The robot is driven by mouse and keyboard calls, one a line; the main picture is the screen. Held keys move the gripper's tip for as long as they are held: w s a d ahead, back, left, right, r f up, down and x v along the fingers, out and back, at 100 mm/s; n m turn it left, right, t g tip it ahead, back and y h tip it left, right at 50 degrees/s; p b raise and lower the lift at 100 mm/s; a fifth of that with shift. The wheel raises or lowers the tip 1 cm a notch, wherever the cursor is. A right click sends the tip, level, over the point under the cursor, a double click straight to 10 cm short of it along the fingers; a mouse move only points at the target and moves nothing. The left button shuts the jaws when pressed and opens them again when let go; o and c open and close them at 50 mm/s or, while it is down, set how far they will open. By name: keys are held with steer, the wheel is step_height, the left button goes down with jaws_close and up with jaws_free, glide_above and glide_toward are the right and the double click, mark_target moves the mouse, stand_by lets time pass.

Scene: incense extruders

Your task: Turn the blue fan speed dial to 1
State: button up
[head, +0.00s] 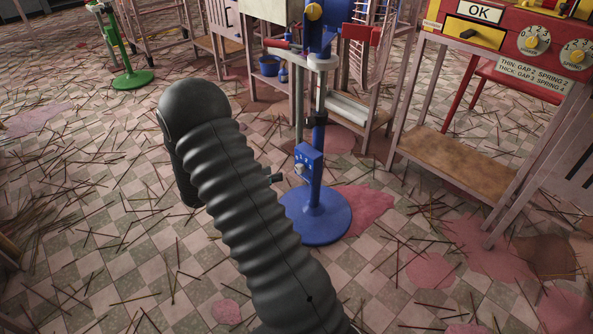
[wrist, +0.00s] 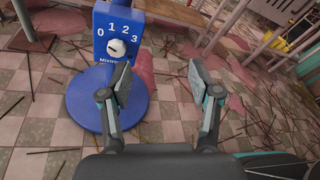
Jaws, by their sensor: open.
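The blue fan's control box (head: 309,157) sits low on a blue post with a round blue base (head: 322,218). In the wrist view its face (wrist: 104,20) carries the marks 0, 1, 2, 3 above a pale round dial knob (wrist: 117,48). The dial (head: 299,168) also shows small in the head view. I cannot tell surely which number it points to. My gripper (wrist: 161,82) is open and empty, its fingers below and right of the dial, not touching it. The left fingertip covers part of the label under the dial. In the head view my arm hides most of the gripper.
A wooden stand (head: 434,160) with a red and yellow machine (head: 480,35) stands at the right. A green stand (head: 132,80) is at the back left. A blue bucket (head: 269,66) is behind the fan. Thin sticks and pink patches cover the tiled floor.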

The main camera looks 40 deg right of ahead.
mark_target(297, 169)
steer(key=w+f+n+t+h, duration=0.2)
steer(key=w+f+n+t, duration=0.15)
steer(key=f+n, duration=0.45)
steer(key=shift+m, duration=0.9)
steer(key=d, duration=0.4)
steer(key=w+d+f, duration=0.1)
steer(key=d, duration=0.4)
steer(key=d+f, duration=0.1)
steer(key=d, duration=0.4)
steer(key=shift+w+d, duration=0.2)
steer(key=shift+w, duration=0.15)
steer(key=c, duration=1.2)
